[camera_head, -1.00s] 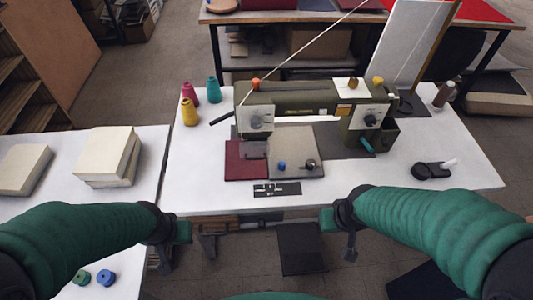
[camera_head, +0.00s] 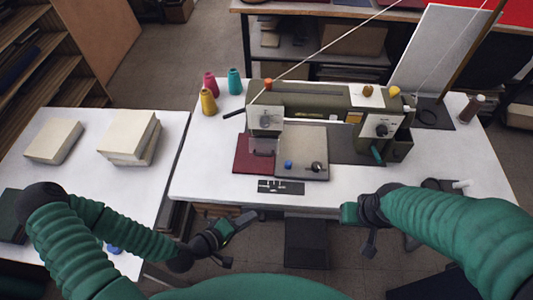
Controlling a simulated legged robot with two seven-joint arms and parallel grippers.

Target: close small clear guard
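The sewing machine (camera_head: 320,97) stands on the white table, olive green with a pale head at its left end. A small clear guard (camera_head: 262,147) shows faintly below that head, above the dark red cloth; its exact tilt is hard to tell. My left gripper (camera_head: 236,240) is in front of the table's front edge, below and left of the guard, open and empty. My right gripper (camera_head: 357,232) is at the front edge, right of the guard, with its fingers apart and nothing between them. Neither gripper touches the machine.
Thread cones (camera_head: 208,102) stand at the table's back left. A dark red cloth (camera_head: 253,160) and a beige plate (camera_head: 301,150) lie under the machine. A black strip (camera_head: 281,187) lies near the front edge. Cream blocks (camera_head: 128,139) sit on the left table. The front left tabletop is clear.

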